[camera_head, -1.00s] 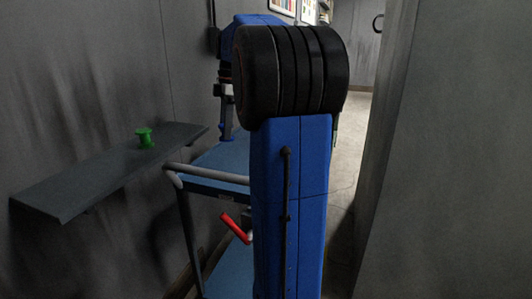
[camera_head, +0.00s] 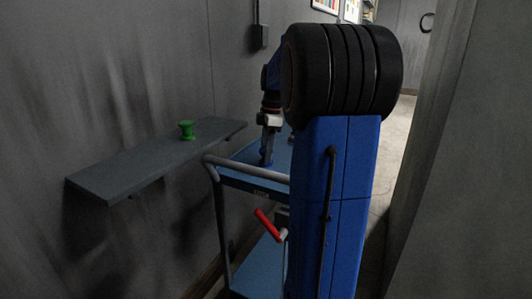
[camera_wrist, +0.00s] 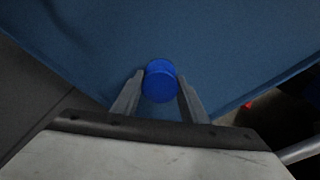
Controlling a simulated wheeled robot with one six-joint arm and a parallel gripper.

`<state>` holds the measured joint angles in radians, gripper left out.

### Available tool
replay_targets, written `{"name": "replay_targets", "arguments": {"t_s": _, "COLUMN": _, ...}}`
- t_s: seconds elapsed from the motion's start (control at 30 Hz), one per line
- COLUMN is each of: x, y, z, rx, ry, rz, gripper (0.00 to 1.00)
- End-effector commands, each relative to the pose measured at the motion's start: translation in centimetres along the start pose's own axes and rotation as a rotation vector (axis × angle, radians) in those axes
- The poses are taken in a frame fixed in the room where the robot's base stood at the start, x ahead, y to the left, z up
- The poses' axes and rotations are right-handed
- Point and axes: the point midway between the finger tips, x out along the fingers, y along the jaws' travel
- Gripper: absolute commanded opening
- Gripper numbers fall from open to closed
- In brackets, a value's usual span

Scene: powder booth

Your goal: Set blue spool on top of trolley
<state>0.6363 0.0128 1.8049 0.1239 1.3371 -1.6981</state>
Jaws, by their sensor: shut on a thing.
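The blue spool (camera_head: 266,159) is at the lower end of my arm, over the trolley's blue top. My gripper (camera_head: 267,148) is shut on it. In the wrist view the spool (camera_wrist: 160,80) sits between the two fingertips (camera_wrist: 160,92), its round blue end facing the camera. The trolley's flat blue top (camera_wrist: 220,45) fills much of the wrist view beneath it. In the head view the trolley (camera_head: 240,182) stands partly behind my blue arm column. The spool is at or just above the top; I cannot tell whether it touches.
A green spool (camera_head: 187,130) stands on a grey wall shelf (camera_head: 130,165) at the left. A red-handled thing (camera_head: 266,224) shows above the trolley's lower deck (camera_head: 255,262). Grey walls stand close on both sides. Open floor (camera_head: 397,140) shows at the back right.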

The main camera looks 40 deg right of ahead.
Motion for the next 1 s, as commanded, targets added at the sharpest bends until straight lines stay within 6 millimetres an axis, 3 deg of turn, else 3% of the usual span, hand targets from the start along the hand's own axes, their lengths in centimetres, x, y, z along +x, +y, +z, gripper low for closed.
{"name": "replay_targets", "arguments": {"t_s": 0.27, "x": 0.2, "y": 0.0, "z": 0.0, "rx": 0.0, "ry": 0.0, "rz": 0.0, "gripper": 0.13}}
{"name": "replay_targets", "arguments": {"t_s": 0.3, "x": 0.2, "y": 0.0, "z": 0.0, "rx": 0.0, "ry": 0.0, "rz": 0.0, "gripper": 0.49}}
{"name": "replay_targets", "arguments": {"t_s": 0.37, "x": 0.2, "y": 0.0, "z": 0.0, "rx": 0.0, "ry": 0.0, "rz": 0.0, "gripper": 0.58}}
{"name": "replay_targets", "arguments": {"t_s": 0.73, "x": -0.3, "y": 0.1, "z": 0.0, "rx": 0.0, "ry": 0.0, "rz": 0.002, "gripper": 0.58}}
{"name": "replay_targets", "arguments": {"t_s": 1.0, "x": -4.3, "y": 0.1, "z": 0.0, "rx": 0.0, "ry": 0.0, "rz": 0.004, "gripper": 0.58}}
